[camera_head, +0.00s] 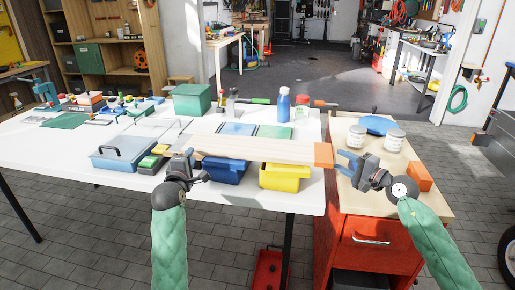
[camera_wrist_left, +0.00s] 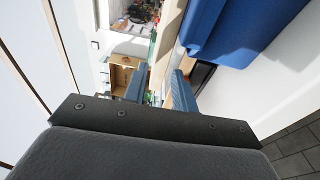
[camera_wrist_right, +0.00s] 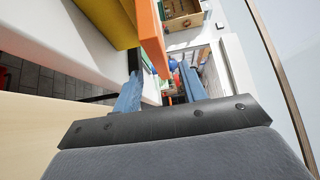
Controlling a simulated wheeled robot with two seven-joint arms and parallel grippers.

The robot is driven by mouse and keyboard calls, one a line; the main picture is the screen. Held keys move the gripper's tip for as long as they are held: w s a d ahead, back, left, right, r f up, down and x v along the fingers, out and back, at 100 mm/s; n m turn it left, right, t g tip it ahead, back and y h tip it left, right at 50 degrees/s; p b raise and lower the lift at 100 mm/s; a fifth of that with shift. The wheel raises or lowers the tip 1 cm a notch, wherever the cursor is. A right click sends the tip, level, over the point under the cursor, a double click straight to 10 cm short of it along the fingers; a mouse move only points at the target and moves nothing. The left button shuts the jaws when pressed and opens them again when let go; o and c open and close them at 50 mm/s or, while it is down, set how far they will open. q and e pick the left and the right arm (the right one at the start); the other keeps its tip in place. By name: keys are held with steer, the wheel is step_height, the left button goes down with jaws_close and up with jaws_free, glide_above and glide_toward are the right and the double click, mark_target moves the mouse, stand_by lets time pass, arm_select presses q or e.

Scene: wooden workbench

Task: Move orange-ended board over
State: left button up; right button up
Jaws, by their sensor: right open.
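The long pale wooden board (camera_head: 255,149) lies left to right above the bins, its orange end (camera_head: 323,155) at the right, by the white table's right edge. My left gripper (camera_head: 188,158) is at the board's left end; in the left wrist view the board (camera_wrist_left: 167,48) runs between its close-set fingers, and it looks shut on the board. My right gripper (camera_head: 345,164) is open and empty, just right of the orange end and above the wooden cabinet top. In the right wrist view the orange end (camera_wrist_right: 151,35) is ahead of the fingers, not touching them.
A blue bin (camera_head: 222,172) and a yellow bin (camera_head: 282,179) stand under the board on the white table (camera_head: 60,155). Two jars (camera_head: 356,138), a blue item (camera_head: 378,125) and an orange block (camera_head: 418,176) are on the wooden top (camera_head: 345,203). A blue bottle (camera_head: 284,104) stands behind.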

mark_target(196, 144)
arm_select(q)
steer(key=shift+w, duration=3.9)
arm_select(e)
steer(key=shift+x, duration=3.9)
steer(key=shift+f, duration=0.15)
arm_select(q)
steer(key=shift+c, duration=0.5)
arm_select(e)
steer(key=shift+c, duration=0.4)
arm_select(q)
steer(key=c, duration=0.4)
arm_select(e)
steer(key=c, duration=0.4)
arm_select(q)
jaws_close()
arm_select(e)
jaws_close()
